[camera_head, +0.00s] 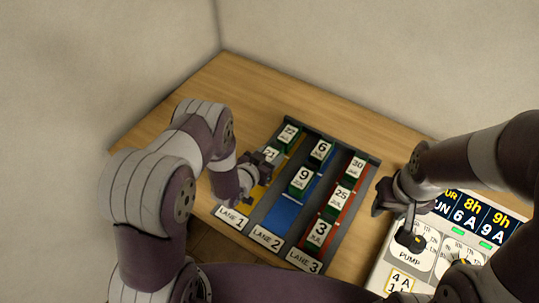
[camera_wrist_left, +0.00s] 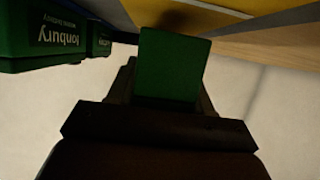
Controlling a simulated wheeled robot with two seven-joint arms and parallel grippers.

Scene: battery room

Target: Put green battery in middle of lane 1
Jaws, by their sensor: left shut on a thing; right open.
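A green battery (camera_wrist_left: 172,65) is between the jaws of my left gripper (camera_wrist_left: 165,100); the wrist view shows its plain green side. In the head view my left gripper (camera_head: 262,168) is over the yellow lane 1 (camera_head: 257,195), behind its LANE 1 label (camera_head: 232,217). A white top marked 21 (camera_head: 271,153) shows at the jaws and seems to belong to the held battery. Whether its base touches the lane is hidden. A green battery marked 22 (camera_head: 289,133) stands at the far end of lane 1. My right gripper (camera_head: 388,197) is open and empty by the panel.
Lane 2, blue (camera_head: 282,215), holds batteries marked 9 (camera_head: 302,181) and 6 (camera_head: 320,150). Lane 3, red, holds batteries marked 30 (camera_head: 356,168), 25 (camera_head: 340,198) and 3 (camera_head: 318,234). A panel with a PUMP lever (camera_head: 410,258) stands at the right. Bare table lies behind the rack.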

